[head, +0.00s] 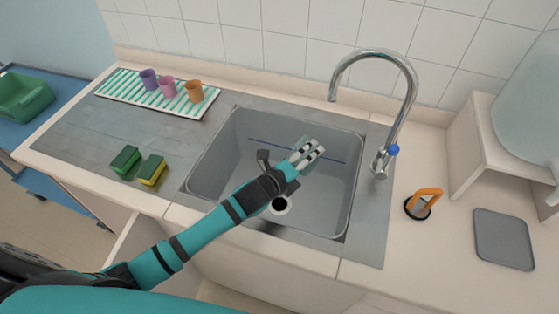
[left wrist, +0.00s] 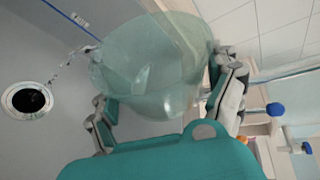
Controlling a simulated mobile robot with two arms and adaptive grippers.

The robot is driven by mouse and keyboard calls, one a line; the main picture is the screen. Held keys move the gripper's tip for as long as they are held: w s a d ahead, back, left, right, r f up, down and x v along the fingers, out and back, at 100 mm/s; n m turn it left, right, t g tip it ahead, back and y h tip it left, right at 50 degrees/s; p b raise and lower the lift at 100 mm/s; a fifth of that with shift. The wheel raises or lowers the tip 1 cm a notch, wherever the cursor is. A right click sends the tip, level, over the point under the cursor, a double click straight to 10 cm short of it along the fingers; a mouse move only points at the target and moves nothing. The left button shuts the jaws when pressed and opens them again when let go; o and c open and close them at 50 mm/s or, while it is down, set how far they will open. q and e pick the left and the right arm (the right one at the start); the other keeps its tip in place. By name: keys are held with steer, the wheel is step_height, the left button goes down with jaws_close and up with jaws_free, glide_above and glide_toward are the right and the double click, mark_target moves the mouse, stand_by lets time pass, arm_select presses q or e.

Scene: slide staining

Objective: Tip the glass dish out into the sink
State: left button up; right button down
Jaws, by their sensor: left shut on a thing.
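The glass dish (left wrist: 150,65) is a clear, pale green vessel, large in the left wrist view. My left gripper (left wrist: 168,104) is shut on it, with one finger on each side. The dish is tilted, its mouth turned toward the drain side, and a thin clear stream (left wrist: 68,62) runs from its rim toward the drain (left wrist: 27,100). In the head view my left gripper (head: 288,158) is over the grey sink (head: 225,150), and the dish is hardly visible there. My right gripper is not in view.
A curved tap (head: 405,85) stands behind the sink at right. Two sponges (head: 125,159) and a striped mat (head: 125,88) with three cups lie at left. An orange-handled thing (head: 425,200) and a grey tray (head: 503,240) lie at right.

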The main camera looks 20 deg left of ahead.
arm_select(q)
steer(key=shift+a+r+n+h+b, duration=0.2)
steer(key=shift+r+n+h+b, duration=0.1)
steer(key=shift+n+b, duration=0.1)
stand_by(0.4)
steer(key=shift+a+r+n+b, duration=0.2)
steer(key=shift+a+n+b, duration=0.1)
steer(key=shift+a+b, duration=0.15)
steer(key=shift+w+a+r+n+h+b, duration=0.1)
steer(key=shift+a+r+n+h+b, duration=0.1)
steer(key=shift+a+n+h+b, duration=0.25)
steer(key=shift+a+r, duration=0.2)
steer(key=shift+a+r+n+t+h, duration=0.1)
steer(key=shift+n+t+h, duration=0.2)
steer(key=shift+n, duration=0.15)
